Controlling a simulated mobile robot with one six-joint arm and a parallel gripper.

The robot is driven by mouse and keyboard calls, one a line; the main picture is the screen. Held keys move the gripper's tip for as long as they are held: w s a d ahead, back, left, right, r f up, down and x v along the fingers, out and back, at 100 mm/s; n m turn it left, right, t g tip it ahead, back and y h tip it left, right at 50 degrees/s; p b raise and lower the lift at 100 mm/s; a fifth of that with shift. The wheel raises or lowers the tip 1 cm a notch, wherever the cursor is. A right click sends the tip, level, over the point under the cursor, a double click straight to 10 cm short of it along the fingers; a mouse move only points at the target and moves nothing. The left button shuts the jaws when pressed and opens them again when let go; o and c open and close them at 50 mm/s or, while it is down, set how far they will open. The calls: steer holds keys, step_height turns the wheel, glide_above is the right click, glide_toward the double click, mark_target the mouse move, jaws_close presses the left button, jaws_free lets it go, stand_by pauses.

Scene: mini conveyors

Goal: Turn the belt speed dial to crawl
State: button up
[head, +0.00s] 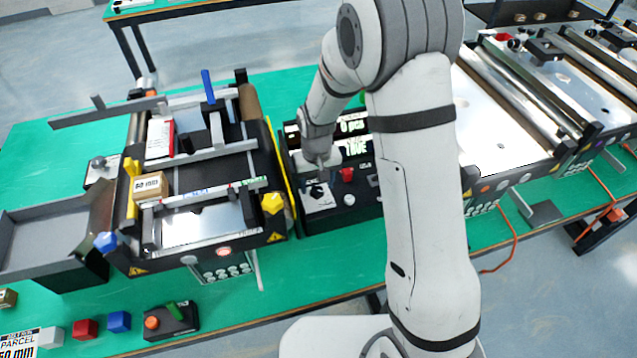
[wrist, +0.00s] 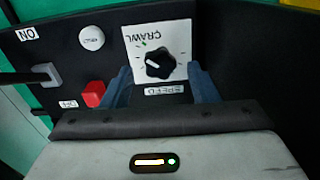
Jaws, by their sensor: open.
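The speed dial is a black round knob (wrist: 159,65) on a white square plate (wrist: 183,45) in the wrist view. "CRAWL" is printed along one edge of the plate, with a small green mark below it. A light mark on the knob points left, apart from the green mark. A "SPEED" label (wrist: 164,89) sits beside the plate. My gripper (wrist: 159,70) is open, with one blue-grey finger on each side of the dial; contact cannot be told. In the head view my gripper (head: 319,178) is over the control box (head: 330,216), partly covering the dial plate (head: 318,199).
A red button (wrist: 93,93), a white round button (wrist: 91,38) and a grey lever (wrist: 46,75) stand left of the dial in the wrist view. In the head view, a conveyor (head: 205,225) carrying a parcel (head: 150,187) stands left of the control box.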

steer(key=shift+f, duration=0.8)
steer(key=shift+c, duration=0.4)
